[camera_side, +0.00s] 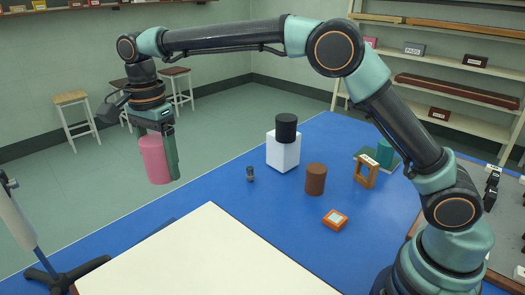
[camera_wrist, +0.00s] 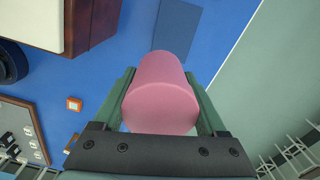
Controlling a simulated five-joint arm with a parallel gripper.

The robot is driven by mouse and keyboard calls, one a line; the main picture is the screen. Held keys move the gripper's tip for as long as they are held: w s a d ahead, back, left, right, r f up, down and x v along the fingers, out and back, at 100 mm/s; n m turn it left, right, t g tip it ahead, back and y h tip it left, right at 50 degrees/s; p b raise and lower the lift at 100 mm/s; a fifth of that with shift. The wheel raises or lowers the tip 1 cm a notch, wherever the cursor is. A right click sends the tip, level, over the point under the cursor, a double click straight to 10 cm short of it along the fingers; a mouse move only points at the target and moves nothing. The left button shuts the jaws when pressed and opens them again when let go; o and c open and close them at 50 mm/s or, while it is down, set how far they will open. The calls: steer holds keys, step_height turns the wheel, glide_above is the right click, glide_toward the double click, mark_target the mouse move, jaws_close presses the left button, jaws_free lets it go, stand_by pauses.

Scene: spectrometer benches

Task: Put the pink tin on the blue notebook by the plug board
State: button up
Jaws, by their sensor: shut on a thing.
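The pink tin (camera_side: 155,158) is held upright between the green fingers of my gripper (camera_side: 170,150), in the air above the far left part of the blue table. In the wrist view the tin (camera_wrist: 162,92) fills the space between the fingers, which touch its sides. A flat darker-blue rectangle, seemingly the blue notebook (camera_wrist: 176,24), lies past the tin in the wrist view. A dark patch beside the pale block in the side view may be the same. A grey board with dark fittings (camera_wrist: 20,128), possibly the plug board, shows at lower left in the wrist view.
A large pale-topped block (camera_side: 215,250) stands at the front. A white box (camera_side: 283,153) carries a black cylinder (camera_side: 286,127). A brown cylinder (camera_side: 316,179), a wooden frame (camera_side: 366,172), an orange box (camera_side: 335,218) and a small grey object (camera_side: 250,174) stand on the table.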

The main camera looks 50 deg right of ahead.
step_height(320, 180, down, 20)
steer(key=shift+r, duration=0.15)
stand_by(0.4)
steer(key=o, duration=1.4)
